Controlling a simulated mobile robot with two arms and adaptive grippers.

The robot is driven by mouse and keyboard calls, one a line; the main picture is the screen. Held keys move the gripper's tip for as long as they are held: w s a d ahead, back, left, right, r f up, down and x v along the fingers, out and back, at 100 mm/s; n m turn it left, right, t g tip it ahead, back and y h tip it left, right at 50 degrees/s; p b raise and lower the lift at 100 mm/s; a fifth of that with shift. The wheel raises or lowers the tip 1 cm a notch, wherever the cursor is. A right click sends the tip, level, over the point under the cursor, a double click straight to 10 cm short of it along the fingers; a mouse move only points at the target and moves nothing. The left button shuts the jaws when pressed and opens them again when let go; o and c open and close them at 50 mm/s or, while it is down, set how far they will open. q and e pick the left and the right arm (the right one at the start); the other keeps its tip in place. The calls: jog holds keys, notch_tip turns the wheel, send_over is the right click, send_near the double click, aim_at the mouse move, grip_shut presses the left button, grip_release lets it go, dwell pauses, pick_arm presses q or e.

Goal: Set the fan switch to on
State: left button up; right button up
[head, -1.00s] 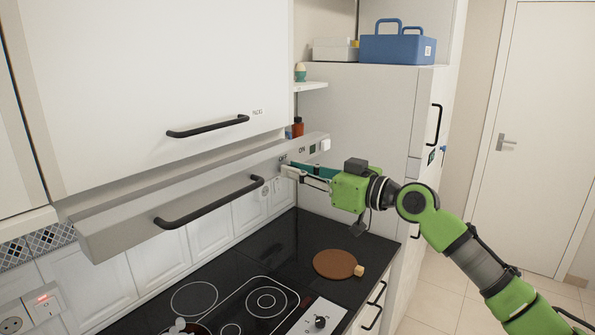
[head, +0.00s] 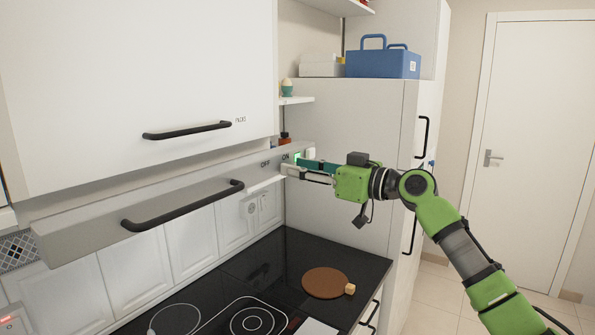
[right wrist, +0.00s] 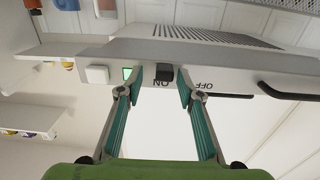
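The fan switch is a small black knob (right wrist: 165,73) on the front of the grey range hood (head: 75,220). In the right wrist view, which is upside down, it sits close to the ON label (right wrist: 143,82) and away from the OFF label (right wrist: 200,86). A green light (right wrist: 128,73) glows beside ON and also shows in the head view (head: 297,156). My right gripper (head: 288,168) is at the hood front with its fingers apart. In the wrist view its fingertips (right wrist: 160,84) stand either side of the knob; contact is unclear. My left gripper is out of view.
A white square button (right wrist: 97,74) sits beyond the light. A black hood handle (head: 183,207) runs left of my gripper. Below are the black hob (head: 270,270) and a brown round board (head: 326,283). A tall white cabinet (head: 345,130) stands behind my gripper.

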jog(key=shift+d+f, duration=0.1)
jog(key=shift+d, duration=0.05)
jog(key=shift+s, duration=0.1)
jog(key=v, duration=1.2)
jog(key=shift+d, duration=0.1)
